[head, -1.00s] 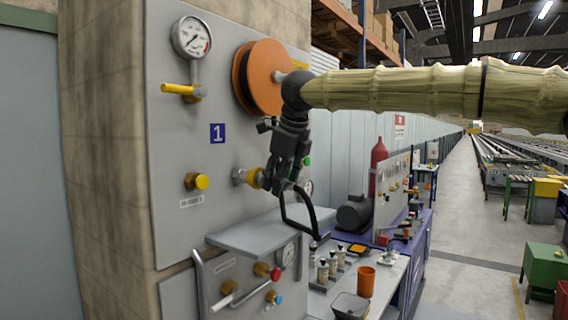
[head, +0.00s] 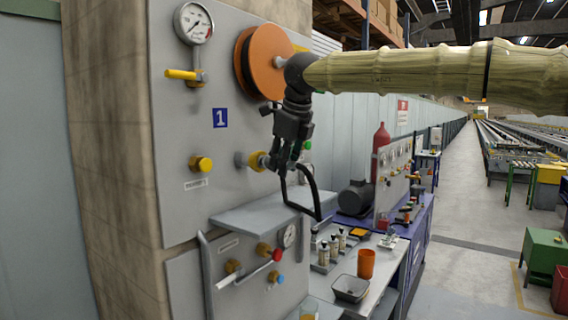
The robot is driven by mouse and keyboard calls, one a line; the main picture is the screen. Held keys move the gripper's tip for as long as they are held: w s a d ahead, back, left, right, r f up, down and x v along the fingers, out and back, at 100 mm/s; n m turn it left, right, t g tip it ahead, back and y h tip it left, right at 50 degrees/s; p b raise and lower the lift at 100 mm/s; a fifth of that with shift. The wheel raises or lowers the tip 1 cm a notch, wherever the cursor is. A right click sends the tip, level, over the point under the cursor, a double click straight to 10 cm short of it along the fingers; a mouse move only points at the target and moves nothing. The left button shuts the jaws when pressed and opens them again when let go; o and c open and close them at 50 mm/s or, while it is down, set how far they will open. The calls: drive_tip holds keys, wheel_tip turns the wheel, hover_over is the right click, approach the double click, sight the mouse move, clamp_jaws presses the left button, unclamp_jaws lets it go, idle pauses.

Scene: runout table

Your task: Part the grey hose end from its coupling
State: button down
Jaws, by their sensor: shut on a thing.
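The coupling (head: 256,160) is a brass-yellow collar on a grey stub in the upper wall panel, right of a yellow knob. My gripper (head: 275,164) is dark and hangs from the arm right beside the coupling, its fingers shut around the hose end. The fingers hide most of the hose end, so its grey body and any gap to the coupling cannot be made out. A dark hose (head: 314,193) loops down from the fingers towards the ledge.
A pressure gauge (head: 194,22) and an orange reel (head: 266,63) are above on the panel. A grey ledge (head: 262,213) juts out below the coupling. Valves with a red knob (head: 277,255) sit under it. A bench with an orange cup (head: 366,263) stands at right.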

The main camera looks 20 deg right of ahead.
drive_tip(key=shift+s, duration=0.1)
idle(0.3)
drive_tip(key=shift+s+d+f+b, duration=0.1)
drive_tip(key=shift+s+d+b, duration=0.15)
drive_tip(key=shift+s+d, duration=0.7)
drive_tip(key=shift+s+d+f+b, duration=0.1)
drive_tip(key=shift+s+d+b, duration=0.15)
drive_tip(key=shift+s+d, duration=0.7)
